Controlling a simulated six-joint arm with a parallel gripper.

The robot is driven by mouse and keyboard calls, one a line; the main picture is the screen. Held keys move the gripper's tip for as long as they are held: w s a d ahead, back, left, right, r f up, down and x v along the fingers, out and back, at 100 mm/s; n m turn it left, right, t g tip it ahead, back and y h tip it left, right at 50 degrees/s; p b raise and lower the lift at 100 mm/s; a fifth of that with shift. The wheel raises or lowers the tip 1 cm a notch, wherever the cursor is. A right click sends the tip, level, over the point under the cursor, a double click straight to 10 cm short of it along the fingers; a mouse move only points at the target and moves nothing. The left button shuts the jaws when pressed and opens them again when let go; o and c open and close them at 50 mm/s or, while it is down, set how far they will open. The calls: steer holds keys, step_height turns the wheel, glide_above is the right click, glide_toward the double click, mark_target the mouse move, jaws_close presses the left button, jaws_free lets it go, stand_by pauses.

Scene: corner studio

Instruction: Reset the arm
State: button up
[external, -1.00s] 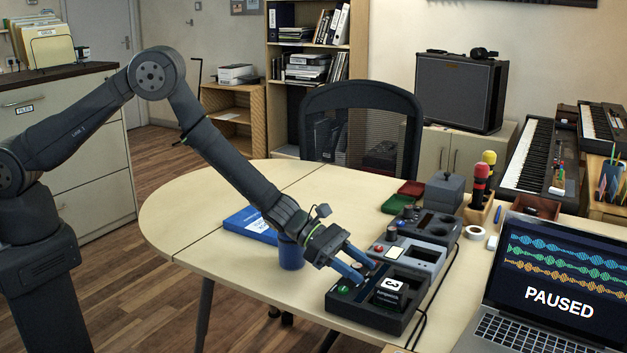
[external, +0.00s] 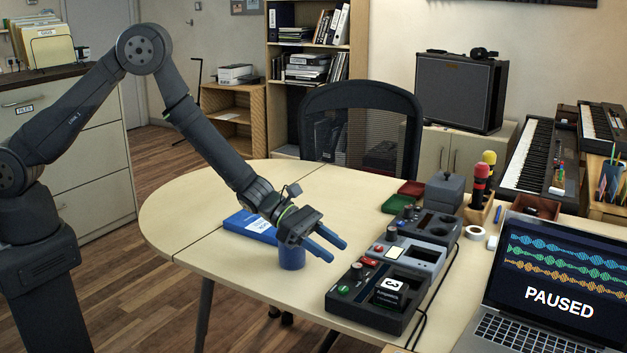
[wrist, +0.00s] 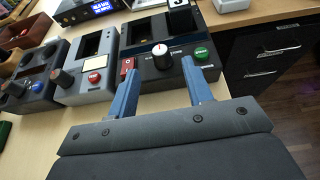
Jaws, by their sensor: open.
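My gripper (external: 338,251) is open and empty. It hangs in the air over the table, left of the control boxes, with its two blue fingers apart. In the wrist view my gripper (wrist: 155,75) points toward the dark box (wrist: 172,66), which has a red switch, a knob and a green button. The dark box (external: 385,317) stands at the front of the row and holds a dark block marked 3 (external: 390,292). A blue cup (external: 291,257) stands below and behind my gripper, partly hidden by it.
A grey box (external: 425,262) with a red button and another dark box (external: 437,228) stand behind in the row. A blue book (external: 245,222) lies left of the cup. A laptop (external: 550,270) reading PAUSED stands at right. The table's left part (external: 190,200) is clear.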

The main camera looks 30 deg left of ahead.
mark_target(354, 264)
steer(key=shift+d, duration=0.1)
steer(key=x, duration=0.7)
steer(key=shift+d+f, duration=0.25)
steer(key=shift+r+n+t, duration=0.1)
steer(key=shift+n+t, duration=0.3)
steer(key=shift+t, duration=0.1)
steer(key=shift+a, duration=0.1)
steer(key=shift+m+g, duration=0.3)
steer(key=shift+g, duration=0.1)
